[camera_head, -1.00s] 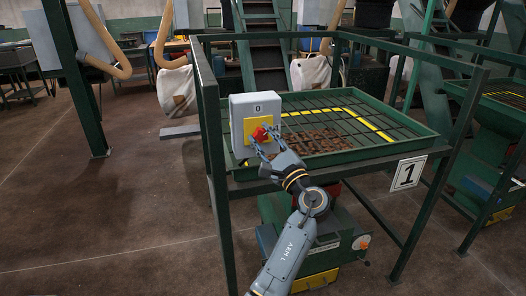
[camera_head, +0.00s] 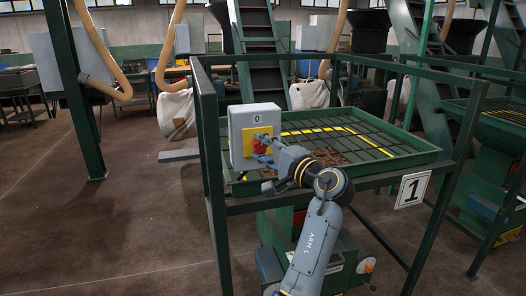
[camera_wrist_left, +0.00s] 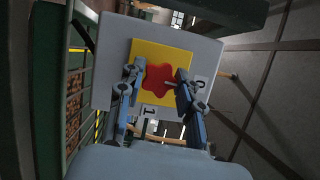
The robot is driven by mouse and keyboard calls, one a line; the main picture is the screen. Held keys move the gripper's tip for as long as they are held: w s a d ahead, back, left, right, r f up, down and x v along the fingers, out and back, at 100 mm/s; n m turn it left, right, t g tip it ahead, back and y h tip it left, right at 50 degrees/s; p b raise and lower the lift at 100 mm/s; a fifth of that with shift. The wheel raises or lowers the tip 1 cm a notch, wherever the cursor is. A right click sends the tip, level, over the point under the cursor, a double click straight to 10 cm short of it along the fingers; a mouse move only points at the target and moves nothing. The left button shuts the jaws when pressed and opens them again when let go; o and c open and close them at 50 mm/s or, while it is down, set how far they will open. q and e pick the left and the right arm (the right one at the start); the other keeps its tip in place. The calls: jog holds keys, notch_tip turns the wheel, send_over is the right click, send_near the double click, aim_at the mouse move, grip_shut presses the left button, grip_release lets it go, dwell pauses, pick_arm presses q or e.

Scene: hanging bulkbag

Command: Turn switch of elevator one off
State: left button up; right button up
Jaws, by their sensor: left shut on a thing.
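The switch is a red knob (camera_head: 260,146) on a yellow plate (camera_head: 248,151) on the front of a grey box (camera_head: 236,121) marked 0. The box is fixed to the green frame of the elevator with the number 1 sign (camera_head: 413,189). My left gripper (camera_head: 263,153) is at the knob, its fingers on either side of it. In the left wrist view the red knob (camera_wrist_left: 159,79) sits between the two fingers of my left gripper (camera_wrist_left: 157,85), and the yellow plate (camera_wrist_left: 174,60) is behind it. My right gripper is out of view.
A green-framed grid tray (camera_head: 420,150) with brown pieces lies right of the box. Green posts and rails (camera_head: 210,150) stand close to the box and arm. Open floor (camera_head: 120,220) lies to the left.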

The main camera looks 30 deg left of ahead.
pick_arm(q)
jog(key=shift+n, duration=0.4)
jog(key=o, duration=1.1)
jog(key=shift+o, duration=0.2)
